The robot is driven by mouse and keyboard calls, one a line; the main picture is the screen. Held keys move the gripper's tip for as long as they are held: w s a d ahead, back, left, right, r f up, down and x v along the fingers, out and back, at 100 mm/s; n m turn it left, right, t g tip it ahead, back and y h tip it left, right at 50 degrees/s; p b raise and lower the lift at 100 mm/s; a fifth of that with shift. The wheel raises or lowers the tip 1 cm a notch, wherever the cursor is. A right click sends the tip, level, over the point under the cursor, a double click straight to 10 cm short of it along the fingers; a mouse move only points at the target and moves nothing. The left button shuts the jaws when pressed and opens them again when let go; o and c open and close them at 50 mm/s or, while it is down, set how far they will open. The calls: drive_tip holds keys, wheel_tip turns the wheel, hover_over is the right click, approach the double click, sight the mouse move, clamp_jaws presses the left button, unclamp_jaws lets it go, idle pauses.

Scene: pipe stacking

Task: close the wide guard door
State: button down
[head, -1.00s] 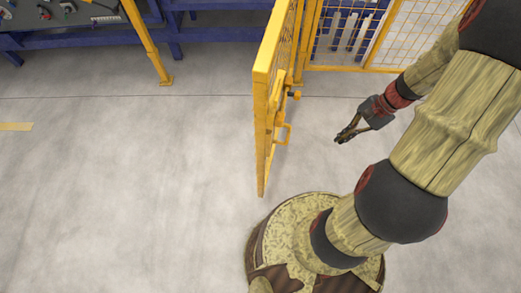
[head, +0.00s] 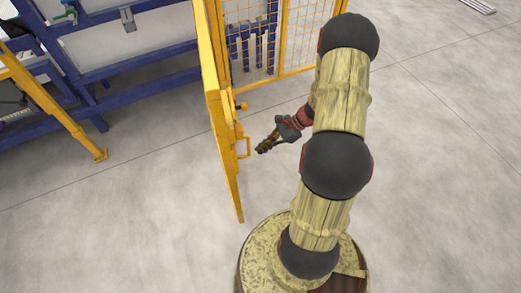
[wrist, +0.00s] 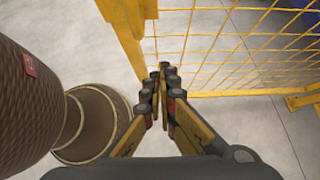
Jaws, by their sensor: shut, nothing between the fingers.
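The wide guard door (head: 213,95) is a yellow-framed panel, seen nearly edge-on in the head view. It stands open, swung out from the fence towards my base, with clear floor between it and the yellow post on the left. A yellow handle (head: 244,147) sticks out from its right face. My gripper (head: 259,150) is shut and empty, just right of the handle and apparently apart from it. In the wrist view my gripper (wrist: 164,70) has its fingertips together in front of yellow mesh; I cannot tell whether that mesh belongs to the door.
A fixed yellow mesh fence (head: 300,40) runs behind the door to the right. A yellow post (head: 60,115) stands on the left before a blue-framed workbench (head: 130,65). Grey floor is free left of the door and at the right.

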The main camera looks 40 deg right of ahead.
drive_tip(key=w+a+f+b, duration=0.2)
drive_tip(key=w+a+f, duration=0.2)
drive_tip(key=a, duration=0.3)
drive_tip(key=shift+a+f+b, duration=0.35)
drive_tip(key=shift+a+f, duration=0.05)
drive_tip(key=shift+w+a, duration=0.1)
drive_tip(key=shift+w, duration=0.05)
